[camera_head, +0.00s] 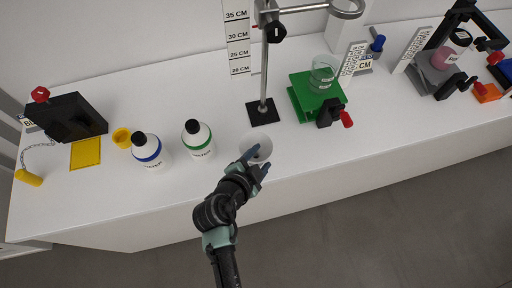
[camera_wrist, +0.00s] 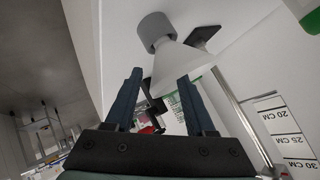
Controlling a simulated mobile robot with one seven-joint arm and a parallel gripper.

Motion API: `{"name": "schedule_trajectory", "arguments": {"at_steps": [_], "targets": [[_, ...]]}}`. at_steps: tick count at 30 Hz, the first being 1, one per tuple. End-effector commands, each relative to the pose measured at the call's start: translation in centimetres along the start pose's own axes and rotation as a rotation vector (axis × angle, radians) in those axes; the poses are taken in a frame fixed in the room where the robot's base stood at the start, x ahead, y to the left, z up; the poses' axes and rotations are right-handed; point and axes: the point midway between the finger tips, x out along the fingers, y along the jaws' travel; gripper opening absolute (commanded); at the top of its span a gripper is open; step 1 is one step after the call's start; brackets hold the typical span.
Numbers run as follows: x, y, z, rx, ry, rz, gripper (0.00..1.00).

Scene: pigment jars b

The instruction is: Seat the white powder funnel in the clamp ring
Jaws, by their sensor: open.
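The white powder funnel (camera_head: 262,143) stands near the front of the white bench, below the clamp stand and partly hidden by my gripper. In the wrist view, the funnel (camera_wrist: 175,62) is a white cone with its narrow end at a grey cylinder (camera_wrist: 155,28). My gripper (camera_head: 257,161) is open at the funnel. In the wrist view, the fingertips of my gripper (camera_wrist: 160,74) are apart, with part of the cone between them; I cannot tell whether they touch it.
The stand's rod (camera_head: 264,75) rises from a black base (camera_head: 263,111) just behind the funnel. A green platform (camera_head: 303,100) with a beaker (camera_head: 323,73) stands right. Bottles with a green band (camera_head: 198,140) and blue band (camera_head: 147,150) stand left. A height scale (camera_head: 237,38) is behind.

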Motion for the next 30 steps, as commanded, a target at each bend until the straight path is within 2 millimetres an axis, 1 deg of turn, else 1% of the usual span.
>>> {"name": "schedule_trajectory", "arguments": {"at_steps": [3,6,14,17,18,23,24,30], "targets": [[1.2,-0.1,0.0,0.0,0.0,0.0,0.55],[1.7,0.0,0.0,0.001,0.0,0.0,0.55],[1.9,0.0,0.1,0.001,0.0,0.0,0.55],[1.9,0.0,0.1,0.0,0.0,0.0,0.39],[1.9,0.0,0.1,0.0,0.0,0.0,0.31],[1.8,0.0,0.1,0.0,0.0,0.0,0.03],[1.8,0.0,0.1,0.0,0.0,0.0,0.0],[1.8,0.0,0.0,0.0,0.0,0.0,0.0]]}}
